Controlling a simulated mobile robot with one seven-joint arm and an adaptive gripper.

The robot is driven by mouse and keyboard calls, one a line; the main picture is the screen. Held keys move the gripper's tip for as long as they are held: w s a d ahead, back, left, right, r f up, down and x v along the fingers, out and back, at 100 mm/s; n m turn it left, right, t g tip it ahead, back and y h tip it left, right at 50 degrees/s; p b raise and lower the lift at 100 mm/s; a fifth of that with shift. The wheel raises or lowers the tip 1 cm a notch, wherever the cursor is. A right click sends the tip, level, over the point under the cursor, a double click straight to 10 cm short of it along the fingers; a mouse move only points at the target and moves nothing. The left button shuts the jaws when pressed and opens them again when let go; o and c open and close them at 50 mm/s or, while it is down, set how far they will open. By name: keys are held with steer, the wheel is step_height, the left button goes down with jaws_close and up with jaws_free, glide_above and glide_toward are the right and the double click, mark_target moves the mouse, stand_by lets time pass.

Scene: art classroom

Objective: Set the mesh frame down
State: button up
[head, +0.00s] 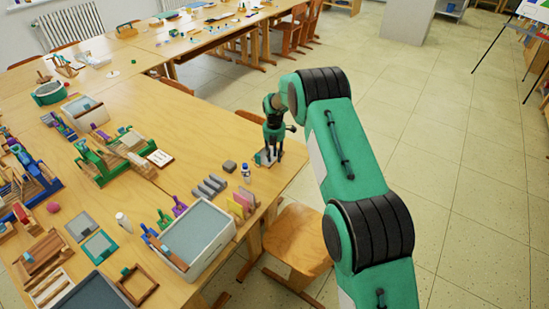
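My gripper (270,148) points down over the right corner of the wooden table, close to its edge. A small, flat, pale grey-teal piece (261,159) shows right at its fingertips; it may be a mesh frame, but it is mostly hidden by the gripper. The fingers are too small and dark to tell whether they are shut on it, and I cannot tell whether it touches the table. Two flat framed panels with grey middles, one grey (82,226) and one teal-edged (100,246), lie at the left front of the table.
A dark grey block (229,167), a small white-and-blue bottle (246,172) and grey bars (208,187) lie near my gripper. A large white tub (222,238) stands nearer. Green-and-wood contraptions (105,158) fill the left. Bare wood is free behind the block.

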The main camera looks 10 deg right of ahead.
step_height(320, 180, up, 11)
steer(key=p, duration=0.2)
stand_by(0.3)
stand_by(0.7)
steer(key=s+d+r+m+t, duration=0.1)
steer(key=s+r+m, duration=0.5)
steer(key=s+r, duration=0.8)
steer(key=s+d+r+m+t, duration=0.15)
steer(key=s+r+m, duration=0.7)
steer(key=r, duration=0.95)
steer(key=s+r+m+t, duration=0.1)
steer(key=s+r+m, duration=0.15)
steer(key=s, duration=0.65)
steer(key=s+r+m, duration=0.2)
steer(key=s+r, duration=0.2)
steer(key=s, duration=0.5)
steer(key=s+d+f+m+t, duration=0.1)
steer(key=s+m, duration=0.7)
steer(key=s, duration=1)
step_height(320, 180, down, 2)
steer(key=shift+s+f+t, duration=0.15)
steer(key=shift+s+t, duration=0.15)
steer(key=shift+t, duration=0.15)
